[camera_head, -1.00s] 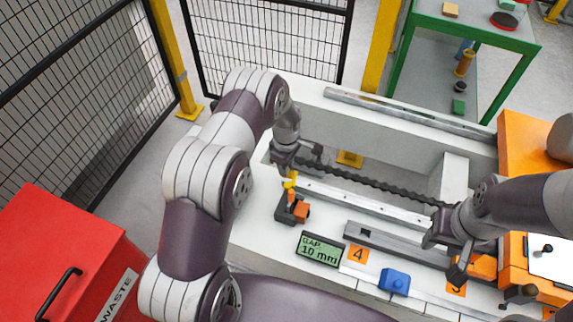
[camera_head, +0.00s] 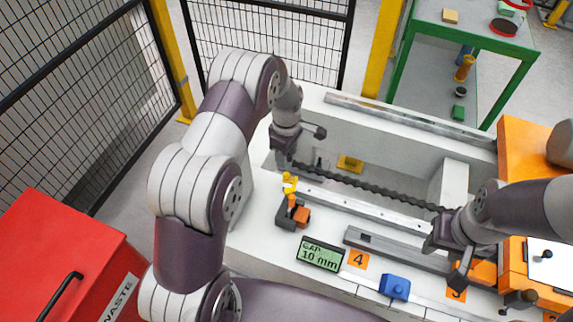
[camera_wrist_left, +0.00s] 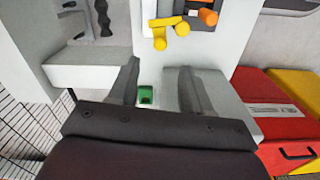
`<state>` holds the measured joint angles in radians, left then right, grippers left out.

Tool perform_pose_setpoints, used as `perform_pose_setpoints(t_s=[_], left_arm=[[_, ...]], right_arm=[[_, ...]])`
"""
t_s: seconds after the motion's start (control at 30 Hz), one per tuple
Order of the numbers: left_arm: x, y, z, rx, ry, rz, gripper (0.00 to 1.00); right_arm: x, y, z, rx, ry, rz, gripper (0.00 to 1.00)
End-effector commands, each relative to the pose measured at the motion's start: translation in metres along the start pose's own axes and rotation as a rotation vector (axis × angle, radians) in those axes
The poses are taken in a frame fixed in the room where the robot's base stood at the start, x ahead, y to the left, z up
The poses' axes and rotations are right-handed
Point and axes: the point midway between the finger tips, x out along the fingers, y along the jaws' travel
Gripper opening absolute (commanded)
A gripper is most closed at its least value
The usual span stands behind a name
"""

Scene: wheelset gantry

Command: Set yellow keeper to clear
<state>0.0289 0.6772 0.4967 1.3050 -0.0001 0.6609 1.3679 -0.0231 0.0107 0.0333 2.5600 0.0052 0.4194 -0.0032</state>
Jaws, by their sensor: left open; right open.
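The yellow keeper (camera_head: 289,184) stands upright on a small dark fixture (camera_head: 286,218) with an orange block (camera_head: 302,217), at the left end of the white bench. In the left wrist view the keeper (camera_wrist_left: 168,31) shows as yellow cylinders near the top, beyond the fingers, beside an orange cylinder (camera_wrist_left: 208,17). My left gripper (camera_head: 282,158) is open and empty, just above and behind the keeper, apart from it; its fingers (camera_wrist_left: 160,88) have a gap between them. My right gripper (camera_head: 446,262) is open at the right, near the front rail.
A dark twisted bar (camera_head: 365,182) spans the trough, close to both grippers. A display (camera_head: 320,254) reads GAP 10 mm. A blue block (camera_head: 395,286) sits on the front ledge. A red waste bin (camera_head: 60,255) stands left. A green block (camera_wrist_left: 146,95) shows between my left fingers.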

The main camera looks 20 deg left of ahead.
Motion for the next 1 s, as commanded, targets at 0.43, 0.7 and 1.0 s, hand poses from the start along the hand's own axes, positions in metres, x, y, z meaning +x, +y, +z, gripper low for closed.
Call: perform_pose_setpoints(t_s=[0.43,0.7,1.0], left_arm=[[-0.042,0.0,0.0,0.0,0.0,-0.002,0.49],[-0.042,0.0,0.0,0.0,0.0,-0.001,0.49],[-0.03,-0.026,0.005,0.433,-0.01,-0.021,0.49]], right_arm=[[-0.002,0.0,0.0,0.0,0.0,0.0,0.43],[-0.002,0.0,0.0,0.0,0.0,0.0,0.43],[-0.003,0.0,0.0,0.0,0.0,0.0,0.43]])
